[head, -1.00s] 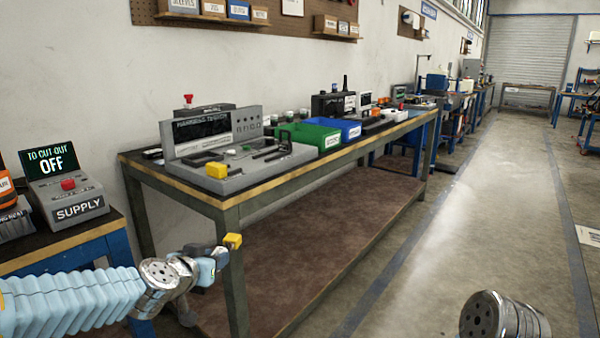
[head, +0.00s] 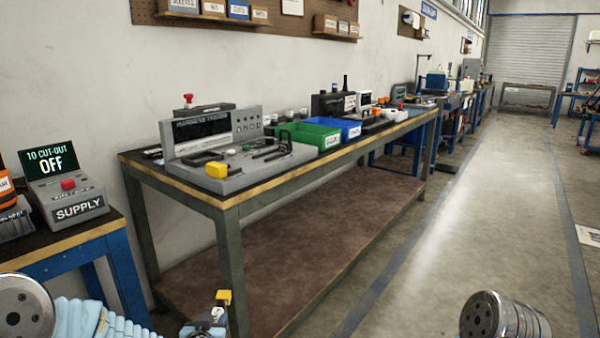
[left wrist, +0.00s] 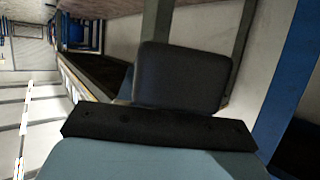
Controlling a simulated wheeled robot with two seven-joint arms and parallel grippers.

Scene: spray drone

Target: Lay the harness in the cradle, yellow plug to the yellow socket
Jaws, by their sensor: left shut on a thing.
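The grey cradle (head: 250,172) lies flat on the near end of the long bench, in front of an upright panel (head: 215,128). A yellow block (head: 216,169), apparently the yellow socket, sits at its front left, with dark holders further right. My left gripper (head: 216,312) is low at the bottom of the head view, in front of the bench and below its top. It is shut on the harness, whose yellow plug (head: 224,297) sticks up at its tip. The rest of the harness is hidden. In the left wrist view, dark gripper parts (left wrist: 185,75) fill the middle. My right gripper is out of view.
A supply box (head: 68,200) with a red button and an "OFF" display stands on a blue-legged table at left. Green (head: 308,136) and blue (head: 347,128) bins stand behind the cradle. The floor (head: 450,240) at right is clear.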

